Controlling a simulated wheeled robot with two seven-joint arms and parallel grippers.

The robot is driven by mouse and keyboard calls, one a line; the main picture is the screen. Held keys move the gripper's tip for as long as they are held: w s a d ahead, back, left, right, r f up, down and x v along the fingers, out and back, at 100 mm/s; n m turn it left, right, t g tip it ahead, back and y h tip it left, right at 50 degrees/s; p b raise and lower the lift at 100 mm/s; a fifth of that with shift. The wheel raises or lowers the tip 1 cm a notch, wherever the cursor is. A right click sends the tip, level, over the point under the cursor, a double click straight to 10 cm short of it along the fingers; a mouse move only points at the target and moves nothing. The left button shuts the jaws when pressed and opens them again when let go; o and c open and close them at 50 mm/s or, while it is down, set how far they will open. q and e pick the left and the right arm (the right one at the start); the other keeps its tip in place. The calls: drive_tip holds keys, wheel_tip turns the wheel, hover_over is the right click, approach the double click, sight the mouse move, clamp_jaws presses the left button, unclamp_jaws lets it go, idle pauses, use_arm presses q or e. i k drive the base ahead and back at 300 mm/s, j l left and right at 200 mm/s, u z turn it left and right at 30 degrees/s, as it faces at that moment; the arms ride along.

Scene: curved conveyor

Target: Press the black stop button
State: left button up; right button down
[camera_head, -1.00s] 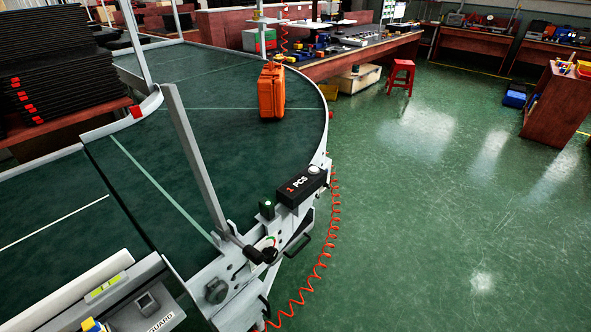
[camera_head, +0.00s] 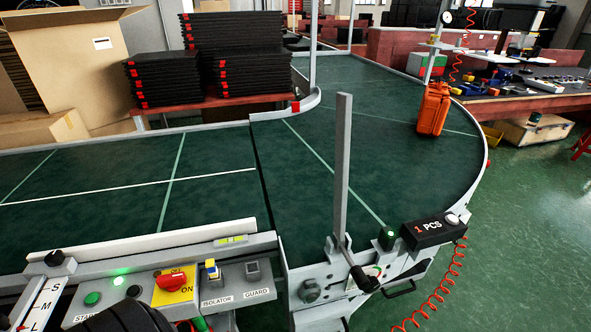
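The black stop button (camera_head: 133,291) is a small round black button on the grey control panel (camera_head: 222,272) at the lower left. It sits just right of the green start button (camera_head: 92,298). Its label is hidden by a dark ribbed shape at the bottom edge, which appears to be part of my arm, below the button. No gripper fingers show, so I cannot see a gripper near the button.
A lit green lamp (camera_head: 119,272), a red switch on a yellow plate (camera_head: 174,282), and isolator and guard switches (camera_head: 211,268) share the panel. The green curved conveyor (camera_head: 345,150) lies behind, with an orange case (camera_head: 433,108) on it.

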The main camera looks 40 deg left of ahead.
sight(133, 291)
drive_tip(key=u, duration=2.3)
